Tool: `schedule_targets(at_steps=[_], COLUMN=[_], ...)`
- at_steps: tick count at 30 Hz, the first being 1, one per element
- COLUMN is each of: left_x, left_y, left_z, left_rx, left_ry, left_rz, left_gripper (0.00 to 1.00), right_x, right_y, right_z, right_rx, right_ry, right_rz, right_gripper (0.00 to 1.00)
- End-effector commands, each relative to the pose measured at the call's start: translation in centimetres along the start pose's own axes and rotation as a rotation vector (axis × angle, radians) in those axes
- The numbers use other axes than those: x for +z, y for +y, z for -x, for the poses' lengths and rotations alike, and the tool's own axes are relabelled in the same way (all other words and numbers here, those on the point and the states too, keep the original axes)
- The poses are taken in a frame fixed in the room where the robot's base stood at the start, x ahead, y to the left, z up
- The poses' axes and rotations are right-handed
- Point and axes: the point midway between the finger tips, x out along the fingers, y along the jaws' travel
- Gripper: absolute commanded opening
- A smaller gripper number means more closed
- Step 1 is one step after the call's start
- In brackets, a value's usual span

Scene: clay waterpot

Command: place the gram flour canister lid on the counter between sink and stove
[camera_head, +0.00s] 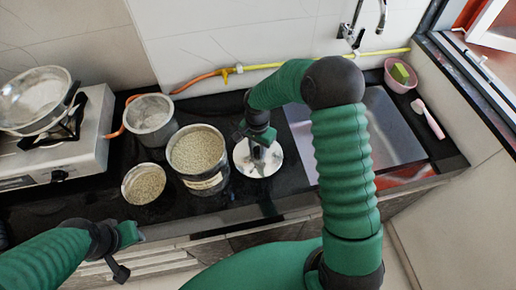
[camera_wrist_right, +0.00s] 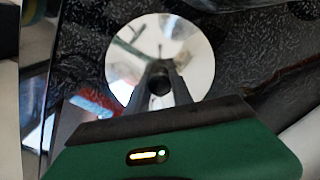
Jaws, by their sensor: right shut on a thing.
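The round, shiny metal lid (camera_head: 243,166) is over the black counter, between the canisters and the sink; it also shows in the wrist view (camera_wrist_right: 191,50). My right gripper (camera_head: 258,150) is above it, shut on its small dark knob (camera_wrist_right: 160,84). The lid looks level, at or just above the counter; I cannot tell whether it touches. A large metal canister (camera_head: 208,184) with a label stands open left of the lid, full of pale grains. My left gripper (camera_head: 130,253) is by the counter's front edge, apart from everything, its fingers spread and empty.
The stove (camera_head: 90,150) with a metal pan (camera_head: 38,98) is at left. A metal pot (camera_head: 150,118) and a smaller open container (camera_head: 143,185) stand beside the canister. The sink (camera_head: 390,135) is at right, partly behind my right arm. A pink bowl (camera_head: 400,80) is beyond it.

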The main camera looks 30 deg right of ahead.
Motion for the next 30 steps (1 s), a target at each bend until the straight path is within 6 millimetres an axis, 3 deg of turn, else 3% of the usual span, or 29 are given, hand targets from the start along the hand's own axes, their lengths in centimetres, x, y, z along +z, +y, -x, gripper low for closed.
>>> schedule_targets(at_steps=[9, 10, 15, 24, 30], left_x=[0.1, 0.1, 0.0, 0.0, 0.0], left_y=[0.0, 0.0, 0.0, 0.0, 0.0], left_z=[-0.2, -0.2, -0.2, 0.0, 0.1], left_rx=[0.000, 0.000, 0.000, 0.000, 0.000], left_ry=[0.000, 0.000, 0.000, 0.000, 0.000], left_rz=[0.001, 0.001, 0.001, 0.000, 0.001], left_gripper=[0.36, 0.36, 0.36, 0.36, 0.36], right_x=[-0.1, -0.1, -0.2, -0.1, -0.2], right_y=[0.1, 0.1, 0.2, 0.1, -0.1], right_z=[-0.3, -0.3, -0.3, 0.0, 3.2], right_rx=[-0.003, -0.003, -0.005, -0.002, -0.006], right_ry=[0.001, 0.001, -0.001, 0.001, 0.005], right_rz=[0.001, 0.001, 0.001, 0.000, 0.001], right_gripper=[0.00, 0.28, 0.49, 0.49, 0.49])
